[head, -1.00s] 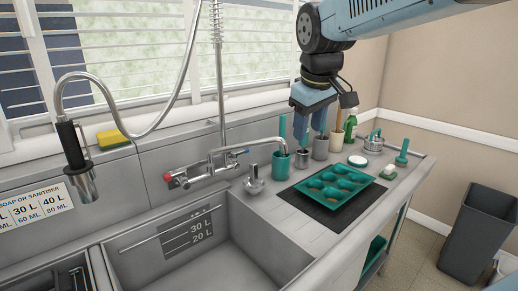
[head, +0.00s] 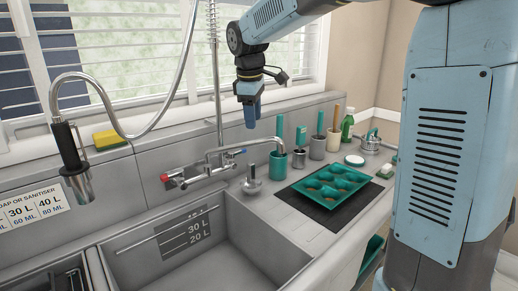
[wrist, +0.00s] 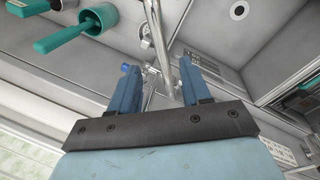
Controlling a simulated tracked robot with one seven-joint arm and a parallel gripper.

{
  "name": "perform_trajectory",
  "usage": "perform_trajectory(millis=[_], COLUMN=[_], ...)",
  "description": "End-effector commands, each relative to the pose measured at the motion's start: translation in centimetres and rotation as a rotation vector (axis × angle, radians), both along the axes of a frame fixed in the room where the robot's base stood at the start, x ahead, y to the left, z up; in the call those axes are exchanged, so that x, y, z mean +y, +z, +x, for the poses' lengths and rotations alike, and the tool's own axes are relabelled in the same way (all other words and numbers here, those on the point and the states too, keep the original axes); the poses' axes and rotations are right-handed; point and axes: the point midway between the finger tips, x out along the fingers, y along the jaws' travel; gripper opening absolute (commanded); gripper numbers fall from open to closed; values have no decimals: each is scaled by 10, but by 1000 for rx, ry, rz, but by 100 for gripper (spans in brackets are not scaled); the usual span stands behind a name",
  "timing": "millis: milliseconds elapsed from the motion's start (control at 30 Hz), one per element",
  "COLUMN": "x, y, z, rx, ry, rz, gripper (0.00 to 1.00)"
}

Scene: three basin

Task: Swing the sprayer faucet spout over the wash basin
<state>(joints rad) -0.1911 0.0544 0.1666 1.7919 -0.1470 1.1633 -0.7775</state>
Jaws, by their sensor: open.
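The sprayer faucet's silver spout (head: 243,147) reaches right from the wall tap body (head: 198,178), its end hanging by the teal cup over the counter. The wash basin (head: 205,262) lies in front of and below the tap. My gripper (head: 251,126) points down, just above the middle of the spout. In the wrist view my gripper (wrist: 157,78) is open, with a blue finger on each side of the spout (wrist: 158,30) in the picture. I cannot tell whether the fingertips reach down to its level. Nothing is held.
A teal cup (head: 278,166) with a brush stands beside the spout end. A metal knob (head: 252,183) stands on the counter in front of the spout. The sprayer hose riser (head: 218,85) rises left of my gripper. A teal tray (head: 329,187) lies to the right.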

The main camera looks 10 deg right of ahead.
Motion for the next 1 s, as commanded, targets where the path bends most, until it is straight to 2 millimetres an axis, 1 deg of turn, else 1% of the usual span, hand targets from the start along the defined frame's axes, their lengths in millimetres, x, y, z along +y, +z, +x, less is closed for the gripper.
perform_trajectory(millis=[33,100,500,600,733,1000], x=[-1,-2,-7,-8,-9,-9], y=[-9,-22,-88,-99,-109,-113], z=[1,3,14,17,18,19], rx=[3,3,3,2,0,0], ry=[0,0,-1,-2,-3,-3], rz=[-1,-1,-1,0,1,1], gripper=[47,47,47,47,47,47])
